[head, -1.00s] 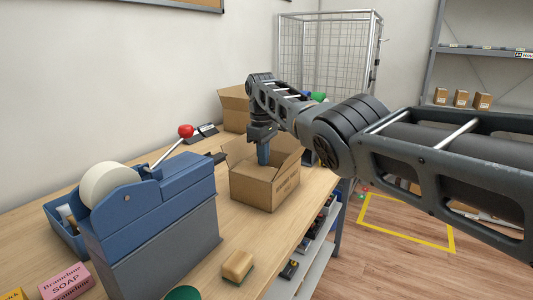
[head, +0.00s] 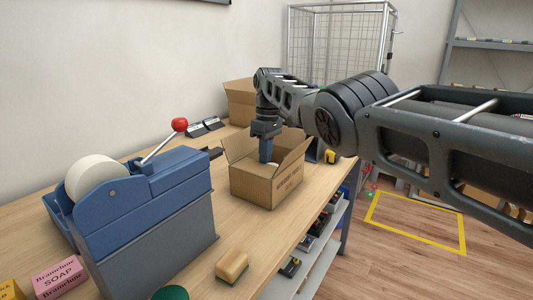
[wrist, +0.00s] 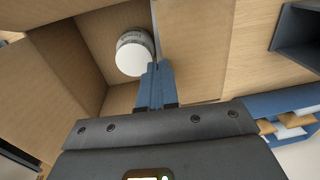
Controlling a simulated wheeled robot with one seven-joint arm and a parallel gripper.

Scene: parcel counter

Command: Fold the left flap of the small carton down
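The small open brown carton (head: 266,188) stands on the wooden counter (head: 215,262). Its left flap (head: 238,147) stands up and leans outward in the head view; another flap (head: 294,155) stands up at the right. My gripper (head: 266,160) points down into the carton's opening, with its blue fingers together. In the wrist view the fingers (wrist: 155,68) also look shut, beside a cardboard edge; I cannot tell whether they touch it. A white round container (wrist: 133,54) lies inside the carton. The fingertips are partly hidden by the carton in the head view.
A blue tape dispenser (head: 150,205) with a red-knobbed lever stands at the left of the carton. A larger open box (head: 239,101) is behind. A sponge (head: 232,265) and a pink soap box (head: 60,277) lie in front. Counter between sponge and carton is clear.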

